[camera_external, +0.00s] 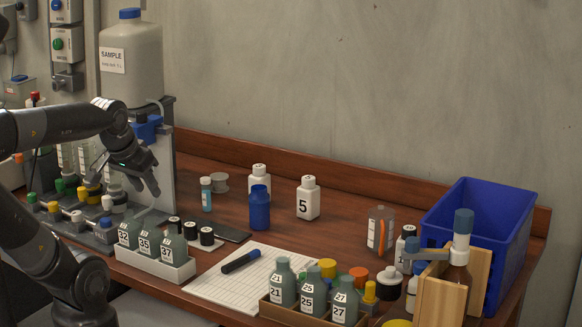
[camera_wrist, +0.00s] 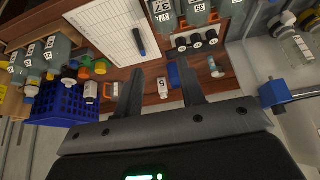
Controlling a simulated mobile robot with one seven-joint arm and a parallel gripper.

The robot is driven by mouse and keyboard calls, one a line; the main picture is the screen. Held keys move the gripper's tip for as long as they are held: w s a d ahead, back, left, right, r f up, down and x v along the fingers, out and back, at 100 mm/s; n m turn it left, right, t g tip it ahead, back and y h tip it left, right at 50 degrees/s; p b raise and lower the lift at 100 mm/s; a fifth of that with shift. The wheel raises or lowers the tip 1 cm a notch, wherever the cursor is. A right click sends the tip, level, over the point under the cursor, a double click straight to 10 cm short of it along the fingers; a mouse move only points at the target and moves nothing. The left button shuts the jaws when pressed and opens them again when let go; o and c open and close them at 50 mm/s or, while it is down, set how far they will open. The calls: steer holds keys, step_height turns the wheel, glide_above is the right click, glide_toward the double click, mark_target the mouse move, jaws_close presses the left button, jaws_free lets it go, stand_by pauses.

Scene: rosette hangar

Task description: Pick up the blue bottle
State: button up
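The fingers also show in the wrist view (camera_wrist: 160,83).
A small teal bottle (camera_external: 206,194) stands left of the blue bottle. Numbered bottles fill a white rack (camera_external: 163,268) and a box in front. A notepad (camera_external: 215,286) with a pen lies between. A blue crate (camera_external: 438,224) stands right. Bare bench lies right of bottle 5.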

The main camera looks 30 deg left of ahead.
steer(key=o, duration=0.8)
steer(key=m+g+h, duration=0.2)
steer(key=m, duration=0.3)
glide_above(260, 200)
steer(key=s+a, duration=0.2)
steer(key=a, duration=0.1)
step_height(260, 200, down, 10)
steer(key=shift+t, duration=0.3)
steer(key=x, duration=1.1)
steer(key=shift+w+a, duration=0.2)
steer(key=shift+a, duration=0.05)
